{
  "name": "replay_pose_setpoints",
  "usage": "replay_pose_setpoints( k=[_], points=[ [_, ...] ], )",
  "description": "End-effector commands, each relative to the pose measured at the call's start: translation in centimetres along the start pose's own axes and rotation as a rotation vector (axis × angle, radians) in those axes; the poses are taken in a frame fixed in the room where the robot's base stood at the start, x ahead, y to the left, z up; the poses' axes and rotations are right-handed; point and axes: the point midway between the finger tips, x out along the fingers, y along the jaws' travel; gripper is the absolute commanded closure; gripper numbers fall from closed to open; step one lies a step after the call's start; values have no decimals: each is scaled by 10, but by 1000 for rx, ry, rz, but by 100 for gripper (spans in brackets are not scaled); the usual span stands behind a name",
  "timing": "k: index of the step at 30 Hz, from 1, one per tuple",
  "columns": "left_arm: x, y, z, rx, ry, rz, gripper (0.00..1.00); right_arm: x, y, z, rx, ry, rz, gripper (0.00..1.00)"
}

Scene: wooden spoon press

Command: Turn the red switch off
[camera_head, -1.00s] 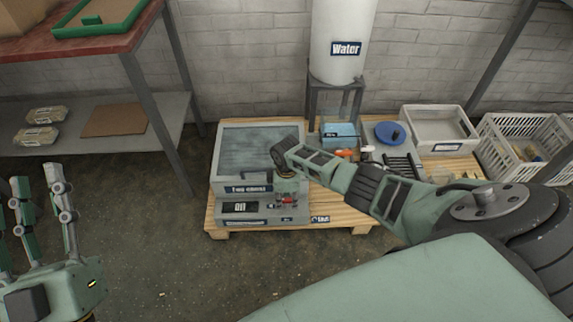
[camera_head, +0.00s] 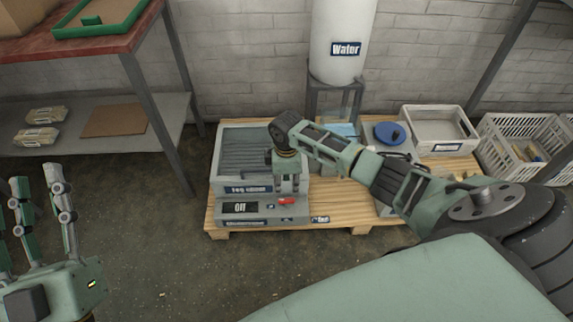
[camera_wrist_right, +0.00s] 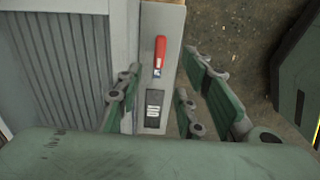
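The red switch (camera_head: 287,201) sits on the front panel of the grey machine (camera_head: 216,167), right of a dark display (camera_head: 240,208) that appears to read "Off". In the right wrist view, the red switch (camera_wrist_right: 160,55) lies along a grey panel strip, beyond the display (camera_wrist_right: 154,108). My right gripper (camera_head: 289,188) is just above and behind the switch, pointing down. Its fingers (camera_wrist_right: 160,82) are spread on both sides of the panel strip, with nothing between them touching the switch. My left gripper (camera_head: 40,180) is open and empty at the far left, away from the machine.
The machine stands on a wooden pallet (camera_head: 350,213). A white water tank (camera_head: 340,30) stands behind it. A grey bin (camera_head: 437,125) and a white crate (camera_head: 515,140) are to the right, and a red-topped shelf unit (camera_head: 100,42) is to the left. The floor in front is clear.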

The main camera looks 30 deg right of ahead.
Motion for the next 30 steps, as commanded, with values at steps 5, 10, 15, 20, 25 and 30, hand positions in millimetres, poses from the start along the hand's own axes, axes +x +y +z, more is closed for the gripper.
replay_pose_setpoints(
  k=[5, 10, 15, 20, 25, 30],
  points=[
    [0, 0, 0, 0, 0, 0, 60, -20, 0, 0, -1, -1, 1, 66],
    [0, 0, 0, 0, 0, 0, 60, -25, 0, 0, 0, 0, 0, 66],
    [0, 0, 0, 0, -1, 0, 60, -25, 0, 0, 0, 0, 0, 66],
    [0, 0, 0, 0, -1, 0, 60, -24, 0, 0, 0, 0, 0, 66],
    [0, 0, 0, 0, 0, 0, 60, -23, -1, -4, -2, 9, 6, 66],
    [0, 0, 0, 0, 0, 0, 60, -14, -21, -60, -12, 169, 107, 66]
  ],
)
